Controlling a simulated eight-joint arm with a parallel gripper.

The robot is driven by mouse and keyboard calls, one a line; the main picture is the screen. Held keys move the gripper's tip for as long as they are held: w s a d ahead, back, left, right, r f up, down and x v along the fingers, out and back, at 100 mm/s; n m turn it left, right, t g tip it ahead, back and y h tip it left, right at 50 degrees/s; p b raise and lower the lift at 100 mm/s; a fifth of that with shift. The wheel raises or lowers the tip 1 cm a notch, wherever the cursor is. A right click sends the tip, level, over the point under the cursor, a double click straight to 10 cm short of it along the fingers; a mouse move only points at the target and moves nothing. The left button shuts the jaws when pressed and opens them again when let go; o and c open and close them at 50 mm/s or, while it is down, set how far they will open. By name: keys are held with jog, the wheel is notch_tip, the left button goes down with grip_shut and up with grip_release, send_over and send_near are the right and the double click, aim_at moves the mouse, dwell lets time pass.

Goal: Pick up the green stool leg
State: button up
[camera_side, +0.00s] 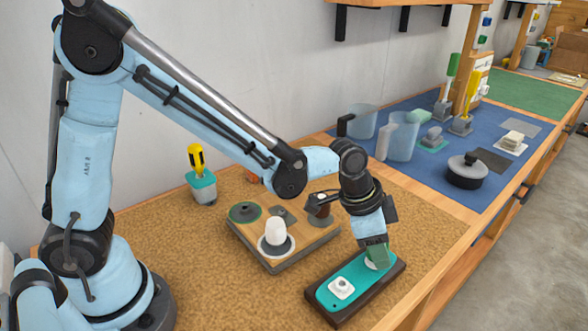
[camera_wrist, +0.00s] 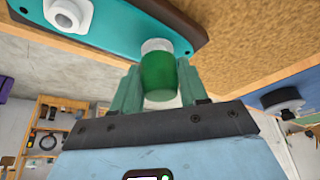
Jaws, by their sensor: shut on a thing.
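The green stool leg (camera_wrist: 158,78), a short green cylinder with a whitish end, is between the two pale green fingers of my gripper (camera_wrist: 158,68) in the wrist view. The fingers are shut on it. Its whitish end points towards a teal plate on a dark base (camera_wrist: 115,22). In the side view my gripper (camera_side: 377,256) points down over the right end of this teal plate (camera_side: 358,272), and the leg is mostly hidden by the fingers. I cannot tell whether the leg touches the plate. A white square fitting with a round knob (camera_side: 341,288) sits on the plate's left part.
A wooden board (camera_side: 262,258) with a white rounded piece (camera_side: 275,232) and dark round parts lies left of the gripper. A yellow-handled screwdriver in a holder (camera_side: 201,183) stands behind. Clear pitchers (camera_side: 403,137) and a dark lidded pot (camera_side: 467,172) stand on the blue mat. The front left cork is clear.

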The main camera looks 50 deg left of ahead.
jog(key=shift+r, duration=0.5)
jog(key=r, duration=0.3)
jog(key=shift+s+d+r, duration=0.15)
jog(key=shift+s+r, duration=0.1)
jog(key=s+d+r, duration=0.2)
jog(key=s, duration=0.1)
jog(key=s+d+r, duration=0.4)
jog(key=s, duration=0.1)
jog(key=shift+s, duration=0.3)
jog(key=w+a+r+n+t+y, duration=0.1)
jog(key=a+n, duration=0.2)
jog(key=a, duration=0.6)
jog(key=w+a+r+n+y, duration=0.1)
jog(key=w+a+n, duration=0.15)
jog(key=a, duration=0.65)
jog(key=s+a+n+y, duration=0.1)
jog(key=s+a+n, duration=0.2)
jog(key=a, duration=0.4)
jog(key=s+a+n+y, duration=0.1)
jog(key=s+a+n, duration=0.25)
jog(key=a, duration=0.45)
jog(key=shift+w+d+f, duration=0.1)
jog(key=shift+f, duration=1.15)
jog(key=shift+w+d+f, duration=0.1)
jog(key=shift+f, duration=1.1)
jog(key=shift+f, duration=0.15)
jog(key=shift+s+f, duration=0.1)
jog(key=shift+f, duration=0.35)
